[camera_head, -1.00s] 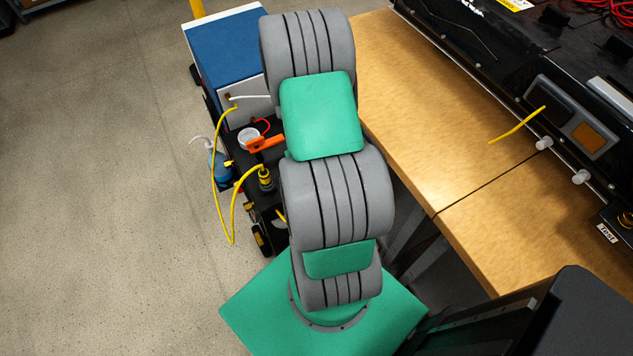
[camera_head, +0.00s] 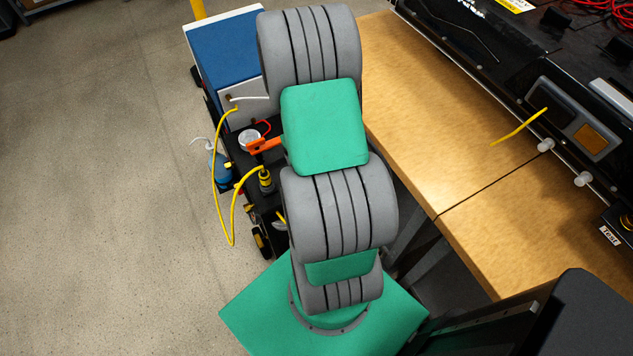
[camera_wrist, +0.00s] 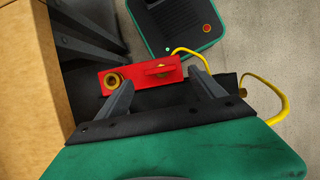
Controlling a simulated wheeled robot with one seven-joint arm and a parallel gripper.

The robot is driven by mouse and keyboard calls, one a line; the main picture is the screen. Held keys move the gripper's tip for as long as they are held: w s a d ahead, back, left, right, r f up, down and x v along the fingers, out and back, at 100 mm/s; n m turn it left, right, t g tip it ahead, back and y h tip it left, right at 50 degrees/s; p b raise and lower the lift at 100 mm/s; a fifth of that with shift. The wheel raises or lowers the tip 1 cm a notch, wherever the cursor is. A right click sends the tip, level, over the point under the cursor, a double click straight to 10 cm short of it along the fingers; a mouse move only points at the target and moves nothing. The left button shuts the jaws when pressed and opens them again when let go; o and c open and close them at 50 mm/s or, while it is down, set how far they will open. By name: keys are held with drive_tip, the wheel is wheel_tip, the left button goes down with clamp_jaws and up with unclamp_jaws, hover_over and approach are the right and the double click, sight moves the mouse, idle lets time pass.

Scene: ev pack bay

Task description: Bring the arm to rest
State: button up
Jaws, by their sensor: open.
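My gripper (camera_wrist: 162,98) shows in the wrist view with its two dark fingers spread apart. A red block (camera_wrist: 135,77) with brass-coloured round fittings shows beyond and partly between the fingers. I cannot tell its distance from them, but nothing appears clamped. In the head view my green and grey arm (camera_head: 325,125) rises from its green base and bends away up the picture. My gripper is hidden in the head view.
A wooden bench (camera_head: 400,120) stands close to the right of my arm, with a black battery pack (camera_head: 470,45) on it. A cart with a blue top (camera_head: 228,48) and yellow cables is at the left. A green-edged device (camera_wrist: 180,22) lies beyond the red block. Open floor (camera_head: 90,180) is at far left.

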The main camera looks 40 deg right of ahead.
drive_tip(key=v, duration=0.2)
drive_tip(key=shift+w+r, duration=0.15)
drive_tip(key=shift+r, duration=0.15)
